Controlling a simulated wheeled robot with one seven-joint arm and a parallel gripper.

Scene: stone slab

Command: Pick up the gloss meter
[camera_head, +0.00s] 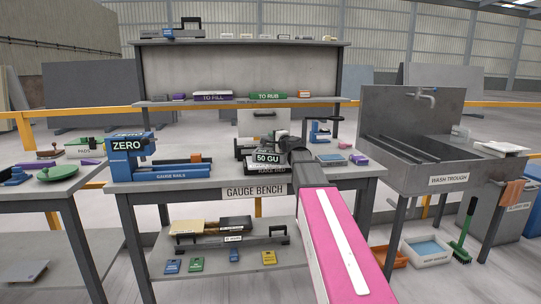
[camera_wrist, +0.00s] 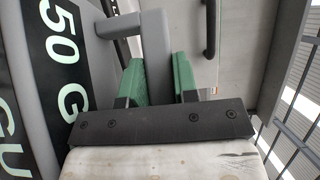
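The gloss meter (camera_head: 267,158) is a dark unit with a "50 GU" display, at the middle of the gauge bench in the head view. In the wrist view its large "50 GU" face (camera_wrist: 62,48) fills the left side, and a grey handle bar (camera_wrist: 156,50) runs between my finger pads. My gripper (camera_wrist: 159,80) has green pads on both sides of this bar, with no clear gap seen, so it looks shut on the handle. In the head view my pink and white arm reaches in from the lower right and partly hides the meter. I cannot tell whether the meter is lifted.
The gauge bench (camera_head: 340,174) has a blue "ZERO" gauge (camera_head: 127,158) at its left and small items at its right. A grey panel (camera_head: 264,122) stands behind the meter. A wash trough (camera_head: 425,153) is at the right, a side table (camera_head: 40,190) at the left.

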